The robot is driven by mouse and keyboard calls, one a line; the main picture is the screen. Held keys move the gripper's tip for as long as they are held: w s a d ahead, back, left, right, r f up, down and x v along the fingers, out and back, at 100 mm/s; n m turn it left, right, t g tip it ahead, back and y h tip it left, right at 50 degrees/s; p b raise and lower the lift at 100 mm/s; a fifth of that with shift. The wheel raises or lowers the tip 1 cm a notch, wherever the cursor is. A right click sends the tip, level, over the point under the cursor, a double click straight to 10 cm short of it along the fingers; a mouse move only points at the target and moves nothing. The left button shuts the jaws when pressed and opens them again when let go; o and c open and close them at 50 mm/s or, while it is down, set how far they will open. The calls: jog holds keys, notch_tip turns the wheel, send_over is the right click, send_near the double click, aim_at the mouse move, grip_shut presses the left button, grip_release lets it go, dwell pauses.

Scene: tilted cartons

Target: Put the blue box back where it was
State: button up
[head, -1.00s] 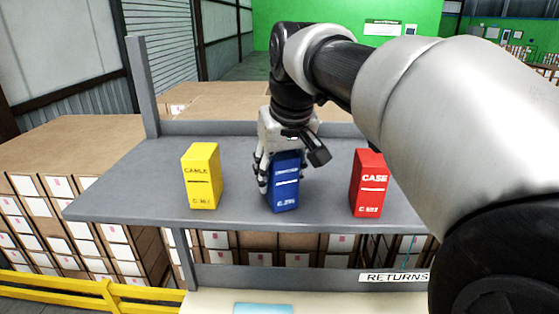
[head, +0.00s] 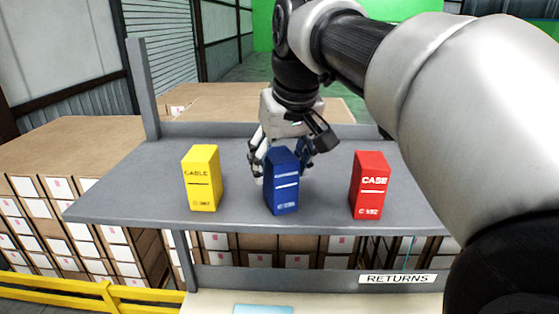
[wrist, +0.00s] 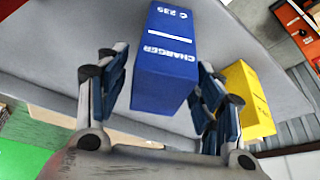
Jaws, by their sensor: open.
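The blue box (head: 282,183) stands upright on the grey shelf (head: 120,200), between the yellow box (head: 202,178) and the red box (head: 370,185). My gripper (head: 282,152) is open just behind and above it, with fingers spread to either side. In the wrist view the blue box (wrist: 165,60), marked CHARGER, lies between and beyond the open fingers of my gripper (wrist: 160,85), with a gap on each side. The yellow box also shows in the wrist view (wrist: 247,98). The blue box's far side is hidden in the head view.
A RETURNS label (head: 397,278) is on the frame below the shelf. A grey post (head: 143,88) rises at the shelf's back left. Cartons (head: 75,150) stand behind and below. Bare shelf lies between the boxes.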

jog(key=p+v, duration=0.1)
jog(key=v, duration=0.7)
jog(key=s+d+f+m, duration=0.1)
jog(key=s+d+f, duration=0.3)
jog(key=s+f, duration=0.3)
jog(key=s+d+f+m+h, duration=0.1)
jog(key=s+d+f, duration=0.4)
jog(key=s+f, duration=0.3)
jog(key=s+d+f+m, duration=0.2)
jog(key=s+d+f, duration=0.2)
jog(key=s+f, duration=0.4)
jog(key=shift+d+f+h, duration=0.15)
jog(key=shift+f+h, duration=0.15)
jog(key=shift+f, duration=0.1)
jog(key=shift+f, duration=0.1)
notch_tip(320, 180, down, 26)
jog(key=b, duration=2.6)
jog(key=shift+f+b, duration=0.25)
jog(key=shift+b, duration=0.1)
jog(key=shift+d, duration=0.1)
